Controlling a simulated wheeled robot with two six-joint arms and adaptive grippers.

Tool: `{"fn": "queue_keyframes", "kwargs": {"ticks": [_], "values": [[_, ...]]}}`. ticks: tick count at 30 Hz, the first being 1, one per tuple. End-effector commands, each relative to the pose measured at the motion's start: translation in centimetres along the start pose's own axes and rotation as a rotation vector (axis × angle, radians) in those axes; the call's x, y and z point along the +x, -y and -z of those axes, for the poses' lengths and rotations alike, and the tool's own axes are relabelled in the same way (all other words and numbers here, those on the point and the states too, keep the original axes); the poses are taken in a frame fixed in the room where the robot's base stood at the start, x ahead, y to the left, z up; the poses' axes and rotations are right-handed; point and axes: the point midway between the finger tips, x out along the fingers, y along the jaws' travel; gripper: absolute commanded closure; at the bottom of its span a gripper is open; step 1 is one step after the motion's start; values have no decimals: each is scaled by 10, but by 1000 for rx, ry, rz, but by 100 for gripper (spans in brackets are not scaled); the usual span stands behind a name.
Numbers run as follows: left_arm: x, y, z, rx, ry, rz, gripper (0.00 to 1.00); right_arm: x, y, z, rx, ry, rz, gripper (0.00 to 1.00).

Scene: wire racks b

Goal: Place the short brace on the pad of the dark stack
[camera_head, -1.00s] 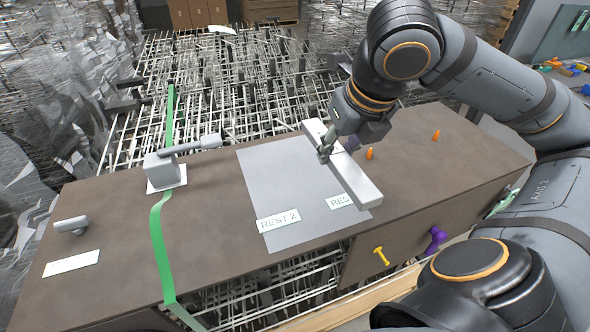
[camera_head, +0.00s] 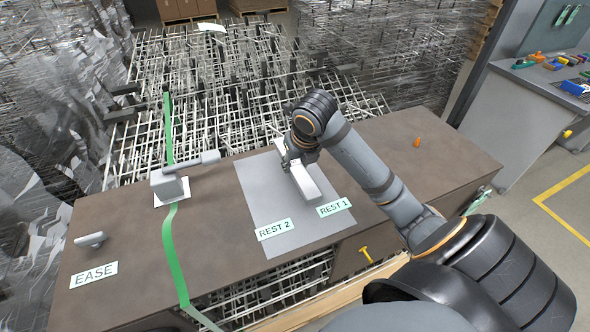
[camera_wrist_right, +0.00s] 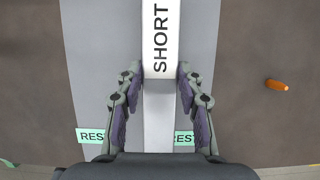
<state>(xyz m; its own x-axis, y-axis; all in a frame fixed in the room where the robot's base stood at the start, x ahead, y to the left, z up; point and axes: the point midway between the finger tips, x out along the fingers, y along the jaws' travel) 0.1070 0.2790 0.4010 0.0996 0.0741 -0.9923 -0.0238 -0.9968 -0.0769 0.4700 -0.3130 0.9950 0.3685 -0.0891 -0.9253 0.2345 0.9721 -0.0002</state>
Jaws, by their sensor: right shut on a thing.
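The short brace (camera_head: 307,187) is a pale bar over the grey mat, seen from its near end; the word SHORT shows on it in the right wrist view (camera_wrist_right: 161,40). My right gripper (camera_head: 287,161) is shut on the brace, with a purple-padded finger on each side of it. I cannot tell from these views whether the brace touches the mat. I cannot clearly make out a dark stack with a pad. A grey block (camera_head: 170,188) with a bar across its top stands on a white square left of the mat. My left gripper is not in view.
The grey mat (camera_head: 262,208) carries labels REST 1 (camera_head: 334,207) and REST 2 (camera_head: 274,229). A green strip (camera_head: 174,260) crosses the brown table (camera_head: 130,275). An EASE label (camera_head: 94,275) and a small grey piece (camera_head: 91,240) lie left. Wire racks (camera_head: 215,95) stand behind.

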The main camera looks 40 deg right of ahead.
Motion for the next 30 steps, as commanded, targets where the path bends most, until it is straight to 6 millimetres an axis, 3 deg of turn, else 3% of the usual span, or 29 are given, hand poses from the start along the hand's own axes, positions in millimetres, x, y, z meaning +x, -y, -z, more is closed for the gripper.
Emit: {"fn": "queue_keyframes", "kwargs": {"ticks": [5,13,23,24,28,30], "values": [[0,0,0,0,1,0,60,4,-1,-2,-1,1,0,100],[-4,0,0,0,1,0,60,37,0,9,-2,-1,2,100],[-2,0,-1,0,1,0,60,41,0,10,-2,1,2,100],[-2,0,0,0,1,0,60,41,0,10,-2,0,2,59],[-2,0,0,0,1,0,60,40,0,10,-2,0,2,41],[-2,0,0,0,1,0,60,40,0,10,-2,0,2,40]]}}
